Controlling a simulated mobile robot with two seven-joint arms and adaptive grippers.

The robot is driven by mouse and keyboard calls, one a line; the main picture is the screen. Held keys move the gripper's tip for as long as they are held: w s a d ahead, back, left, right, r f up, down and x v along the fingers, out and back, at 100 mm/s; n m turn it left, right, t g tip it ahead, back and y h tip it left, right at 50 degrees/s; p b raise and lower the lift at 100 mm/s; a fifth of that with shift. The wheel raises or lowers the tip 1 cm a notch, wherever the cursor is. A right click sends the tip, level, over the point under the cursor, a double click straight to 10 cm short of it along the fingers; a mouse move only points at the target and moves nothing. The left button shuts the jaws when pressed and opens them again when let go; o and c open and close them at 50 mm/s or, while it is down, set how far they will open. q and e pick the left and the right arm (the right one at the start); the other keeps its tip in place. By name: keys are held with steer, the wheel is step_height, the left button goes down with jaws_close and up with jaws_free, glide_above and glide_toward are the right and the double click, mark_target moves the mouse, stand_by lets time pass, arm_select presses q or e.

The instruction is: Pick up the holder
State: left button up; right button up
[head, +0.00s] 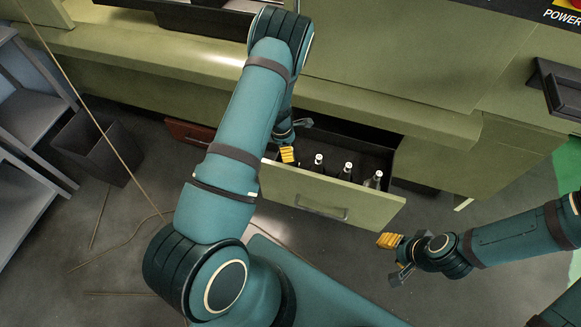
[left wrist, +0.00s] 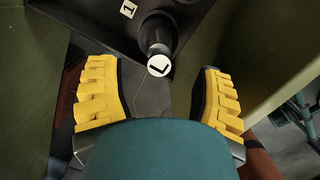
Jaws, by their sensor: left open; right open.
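Dark holders with white tops stand in a row in the open drawer, among them a left one (head: 318,163), a middle one (head: 346,171) and a right one (head: 375,179). In the left wrist view one holder (left wrist: 159,50) shows a white round end with a black mark, ahead of and between the fingers. My left gripper (head: 287,154) is over the drawer's left end, mostly hidden by its arm. In the left wrist view its yellow fingers (left wrist: 158,85) are apart with nothing gripped. My right gripper (head: 391,256) is open and empty, outside the drawer at lower right.
The green drawer front (head: 325,197) stands out from the cabinet, with a handle on its outer face. A white label (left wrist: 128,8) marked 1 lies beside the holder. A dark bin (head: 92,147) and grey shelving (head: 28,120) stand at left.

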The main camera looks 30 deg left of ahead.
arm_select(q)
steer(key=shift+w+d+f+b, duration=0.15)
steer(key=shift+f+b, duration=0.05)
steer(key=shift+f, duration=0.7)
steer(key=shift+w+d+f+b, duration=0.15)
steer(key=shift+f+b, duration=0.1)
steer(key=shift+f, duration=0.6)
steer(key=shift+w+d+f+b, duration=0.15)
steer(key=shift+f+b, duration=0.05)
steer(key=shift+f, duration=0.7)
jaws_close()
